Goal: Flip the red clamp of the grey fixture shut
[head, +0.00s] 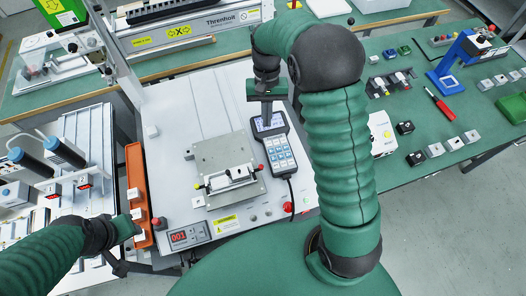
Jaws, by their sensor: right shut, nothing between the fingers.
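The grey fixture (205,155) is a square metal block on the light grey panel in the middle of the head view. A light bar lies across it. A small red tip (260,168) shows at its right end, seemingly the red clamp; its exact position is too small to tell. A yellow tip (198,187) shows at the left end. My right gripper (266,123) is shut and empty, pointing down over the handheld keypad, behind and right of the fixture. My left gripper (122,268) is low at the left, near the orange tray; its fingers are hard to make out.
The handheld keypad (281,158) lies right of the fixture, its cable running to the front. The orange tray (134,165) with white blocks is on the left. A red counter display (184,236) and a red button (288,207) sit at the panel's front.

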